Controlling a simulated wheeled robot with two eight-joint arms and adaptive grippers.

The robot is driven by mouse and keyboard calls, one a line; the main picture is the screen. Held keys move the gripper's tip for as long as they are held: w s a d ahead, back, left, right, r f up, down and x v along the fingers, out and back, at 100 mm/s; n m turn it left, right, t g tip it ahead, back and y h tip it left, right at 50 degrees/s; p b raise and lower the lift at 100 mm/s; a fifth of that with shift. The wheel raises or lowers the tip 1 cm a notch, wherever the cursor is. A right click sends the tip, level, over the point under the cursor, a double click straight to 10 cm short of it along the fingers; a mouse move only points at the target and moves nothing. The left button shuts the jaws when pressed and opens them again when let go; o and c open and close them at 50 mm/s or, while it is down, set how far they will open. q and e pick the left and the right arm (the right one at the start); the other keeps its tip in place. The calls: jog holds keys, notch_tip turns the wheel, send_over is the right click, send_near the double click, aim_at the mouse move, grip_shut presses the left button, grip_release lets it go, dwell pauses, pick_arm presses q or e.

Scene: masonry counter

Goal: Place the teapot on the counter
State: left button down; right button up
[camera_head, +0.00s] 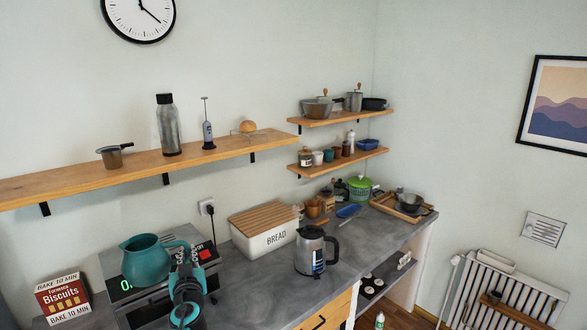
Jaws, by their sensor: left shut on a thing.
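A teal pot with a wide open top, which I take to be the teapot (145,260), shows at lower left in the head view. Its handle points right, toward my left gripper (184,263). My left gripper is black and teal and is shut on the handle side of the pot; the exact contact is partly hidden. The pot appears in front of or above a dark metal appliance (150,302) with a green display; whether it touches it I cannot tell. The grey counter (265,292) runs right from there. My right gripper is not in view.
A steel kettle (311,253) and a bread box (262,238) stand on the counter. A biscuit box (63,299) is at far left. A wooden tray (378,204) is at the far end. Wall shelves (80,183) hang above. Bare counter shows left of the kettle.

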pick_arm(q)
jog(key=s+d+f+m+h+b, duration=0.1)
jog(key=d+f+b, duration=0.3)
jog(key=f, duration=0.4)
jog(key=s+d+f+m+h+b, duration=0.1)
jog(key=s+d+f+h+b, duration=0.2)
jog(key=f, duration=0.5)
jog(key=s+d+f+m+t+h+b, duration=0.1)
jog(key=s+d+f+b, duration=0.1)
jog(key=d+f+b, duration=0.3)
notch_tip(320, 180, down, 4)
jog(key=shift+r+m+h, duration=0.25)
jog(key=shift+m+h, duration=0.15)
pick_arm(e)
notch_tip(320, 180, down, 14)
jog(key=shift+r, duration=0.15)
pick_arm(q)
jog(key=shift+s+a, duration=0.1)
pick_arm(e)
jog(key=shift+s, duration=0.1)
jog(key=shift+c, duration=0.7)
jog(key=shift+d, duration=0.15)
